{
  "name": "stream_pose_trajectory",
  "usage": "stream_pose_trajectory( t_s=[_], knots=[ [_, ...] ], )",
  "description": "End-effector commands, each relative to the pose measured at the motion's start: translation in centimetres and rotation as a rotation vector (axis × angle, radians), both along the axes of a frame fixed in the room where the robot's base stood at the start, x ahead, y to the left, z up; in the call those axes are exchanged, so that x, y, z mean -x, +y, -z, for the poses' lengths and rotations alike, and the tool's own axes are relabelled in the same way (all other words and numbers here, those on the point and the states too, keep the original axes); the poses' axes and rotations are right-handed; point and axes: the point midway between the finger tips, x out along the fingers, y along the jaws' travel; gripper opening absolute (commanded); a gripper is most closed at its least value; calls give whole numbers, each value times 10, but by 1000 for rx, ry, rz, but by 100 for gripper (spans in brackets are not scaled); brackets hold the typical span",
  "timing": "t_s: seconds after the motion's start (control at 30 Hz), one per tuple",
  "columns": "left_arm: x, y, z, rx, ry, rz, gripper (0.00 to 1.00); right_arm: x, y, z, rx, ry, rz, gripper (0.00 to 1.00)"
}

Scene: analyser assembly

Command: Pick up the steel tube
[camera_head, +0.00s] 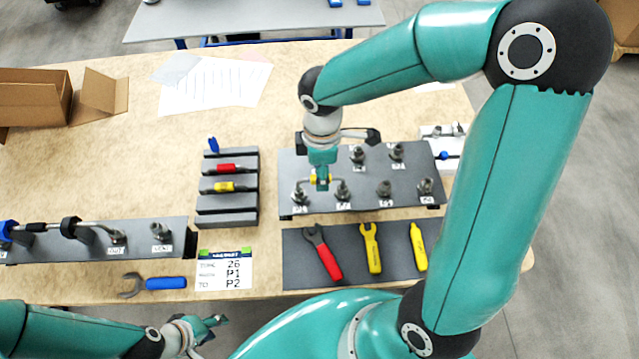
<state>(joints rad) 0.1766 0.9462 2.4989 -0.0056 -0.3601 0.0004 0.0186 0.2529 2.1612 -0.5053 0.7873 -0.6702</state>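A short steel tube with yellow marks (312,180) bridges two fittings at the front left of the right-hand grey rack (365,205). My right gripper (321,182) points down at the middle of this tube, its fingertips between the yellow marks. The fingers are seen edge-on, so I cannot tell whether they have closed on it. A longer steel tube (93,227) with blue and black parts lies along the left rack (182,240). My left gripper (208,332) is low at the bottom left, open and empty, away from both tubes.
A dark mat (292,270) holds red and yellow tools in front of the right rack. A grey stepped holder (228,203) stands left of it. A printed card (225,272) and blue-handled wrench (155,284) lie in front. A cardboard box (35,97) is back left.

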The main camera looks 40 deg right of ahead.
Motion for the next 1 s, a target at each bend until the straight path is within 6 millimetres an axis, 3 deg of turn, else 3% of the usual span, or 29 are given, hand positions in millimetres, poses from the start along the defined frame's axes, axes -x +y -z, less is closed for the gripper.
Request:
stream_pose_trajectory(
  t_s=[0.03, 0.17, 0.47, 0.77, 1.0],
  knots=[
    [0, 0, 13, 0, 0, 0, 40, 0, 1, 15, -1, 1, 0, 49],
    [0, 0, 25, 0, 0, 0, 40, -1, 0, 30, -1, 1, 2, 49],
    [0, 0, 25, 0, 0, 0, 40, 0, 0, 31, 0, 0, 3, 49],
    [0, 0, 25, 0, 0, 0, 40, 0, 0, 31, 0, 0, 3, 1],
    [0, 0, 25, 0, 0, 0, 40, 0, 0, 31, 0, 0, 3, 0]
  ],
)
